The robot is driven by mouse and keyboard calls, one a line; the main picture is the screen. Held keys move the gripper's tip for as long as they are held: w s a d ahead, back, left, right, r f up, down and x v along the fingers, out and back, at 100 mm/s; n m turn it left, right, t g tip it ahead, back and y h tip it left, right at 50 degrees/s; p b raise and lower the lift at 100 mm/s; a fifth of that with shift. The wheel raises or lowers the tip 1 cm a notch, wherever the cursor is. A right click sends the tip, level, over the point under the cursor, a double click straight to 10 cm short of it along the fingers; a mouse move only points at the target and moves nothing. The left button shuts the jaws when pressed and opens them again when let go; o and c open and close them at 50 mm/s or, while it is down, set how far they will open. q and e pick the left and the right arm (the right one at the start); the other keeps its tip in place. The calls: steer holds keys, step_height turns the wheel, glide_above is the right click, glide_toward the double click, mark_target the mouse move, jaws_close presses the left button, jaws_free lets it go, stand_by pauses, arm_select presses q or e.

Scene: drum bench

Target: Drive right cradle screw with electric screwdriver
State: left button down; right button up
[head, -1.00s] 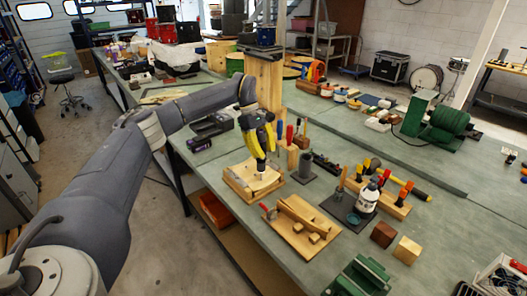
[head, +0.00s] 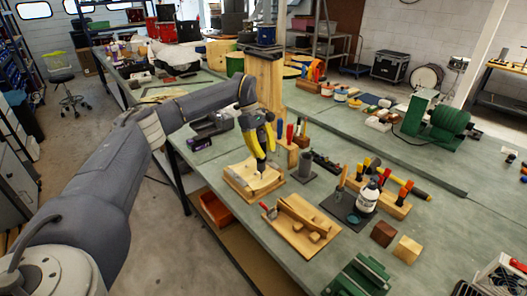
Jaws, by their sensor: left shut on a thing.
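My left gripper (head: 262,141), with dark and yellow parts, points down over the pale wooden cradle (head: 240,183) near the bench's front edge. It is shut on the electric screwdriver (head: 261,163), which is mostly hidden by the fingers. Only its dark narrow lower end shows, pointing down at the right part of the cradle. At this size I cannot tell whether the tip touches a screw, and no screw can be made out. My right gripper is not in view.
A dark grey cylinder (head: 306,164) stands close right. A wooden post (head: 264,85) rises behind.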

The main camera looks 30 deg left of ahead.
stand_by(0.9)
arm_select(q)
steer(key=shift+r, duration=1.4)
